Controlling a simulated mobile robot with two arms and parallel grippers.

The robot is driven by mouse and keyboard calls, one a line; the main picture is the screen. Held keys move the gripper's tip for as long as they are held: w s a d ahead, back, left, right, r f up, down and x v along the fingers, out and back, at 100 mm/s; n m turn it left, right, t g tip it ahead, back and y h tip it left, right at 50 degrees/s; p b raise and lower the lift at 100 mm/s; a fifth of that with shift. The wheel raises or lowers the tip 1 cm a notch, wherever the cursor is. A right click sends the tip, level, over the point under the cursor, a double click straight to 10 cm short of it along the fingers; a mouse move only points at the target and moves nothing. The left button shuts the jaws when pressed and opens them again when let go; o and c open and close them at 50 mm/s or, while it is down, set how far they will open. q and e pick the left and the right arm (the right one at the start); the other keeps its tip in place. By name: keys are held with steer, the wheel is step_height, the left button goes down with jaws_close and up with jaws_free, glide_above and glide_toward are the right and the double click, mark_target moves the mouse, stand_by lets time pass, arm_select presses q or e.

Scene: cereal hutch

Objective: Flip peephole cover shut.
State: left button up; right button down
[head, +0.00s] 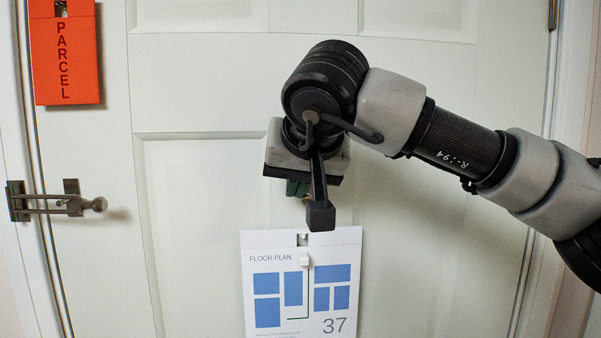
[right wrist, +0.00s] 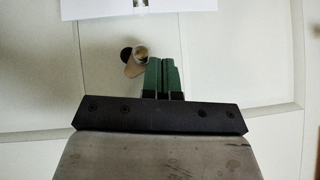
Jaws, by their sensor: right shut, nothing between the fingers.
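The peephole fitting (right wrist: 140,53) shows in the right wrist view on the pale door, as a small tan round piece with a dark round part at its left and a tan part below. I cannot tell which part is the cover or how far it is swung. My right gripper (right wrist: 163,62) has its green fingers together and empty, just right of the fitting in that view; I cannot tell if they touch it. In the head view the gripper's green fingers (head: 297,188) show only partly under the wrist, and the fitting is mostly hidden there. My left gripper is not in view.
A floor plan sheet (head: 262,322) hangs on the door below my right gripper. An orange parcel sign (head: 66,55) hangs at upper left, and a metal door latch (head: 45,205) sticks out at the left edge. The door between them is clear.

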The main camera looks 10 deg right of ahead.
steer(key=shift+a+f, duration=0.1)
steer(key=shift+f, duration=0.45)
